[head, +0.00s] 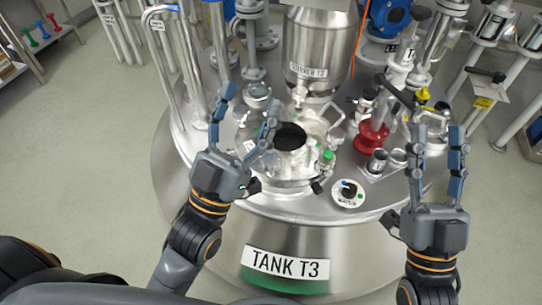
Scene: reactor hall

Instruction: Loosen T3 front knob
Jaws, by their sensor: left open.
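Tank T3 (225,232) is a large steel vessel with a "TANK T3" label (286,263) on its front. On its top is a round hatch with a dark opening (289,138). A green-topped knob (327,156) stands at the hatch's right rim, and a small black knob (317,187) sits at its front right. I cannot tell for certain which is the front knob. My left gripper (249,100) is open, fingers apart, over the hatch's left side and hiding part of it. My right gripper (436,130) is open and empty over the tank's right side.
A white dial with a black knob (348,192) is on the tank top, right of the hatch. Steel pipes (188,60) rise at the left. The floor at the left (100,150) is clear.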

